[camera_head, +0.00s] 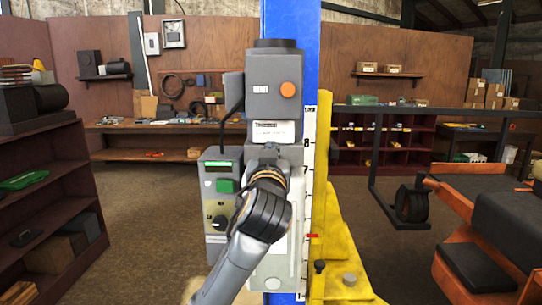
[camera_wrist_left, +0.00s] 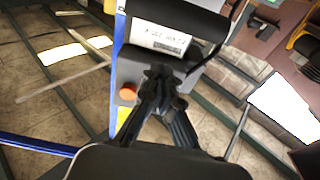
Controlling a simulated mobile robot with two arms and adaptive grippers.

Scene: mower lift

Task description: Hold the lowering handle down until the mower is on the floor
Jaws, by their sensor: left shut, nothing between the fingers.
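My left gripper (camera_head: 268,165) is up against the front of the grey lift unit (camera_head: 272,70) on the blue post (camera_head: 290,25). In the left wrist view its fingers (camera_wrist_left: 160,78) are shut and empty, close to the unit's dark housing and beside an orange button (camera_wrist_left: 128,91). I cannot make out the lowering handle; my gripper and wrist cover that part of the unit. An orange machine with black parts (camera_head: 490,190), which appears to be the mower, is at the right edge; its underside is cut off. My right gripper is not in view.
A control box (camera_head: 218,165) with a green button and black knob hangs left of my wrist. A numbered scale (camera_head: 308,150) with a red pointer (camera_head: 312,236) runs along the post. A yellow carriage (camera_head: 335,210) stands right of it. Shelves (camera_head: 45,185) line the left.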

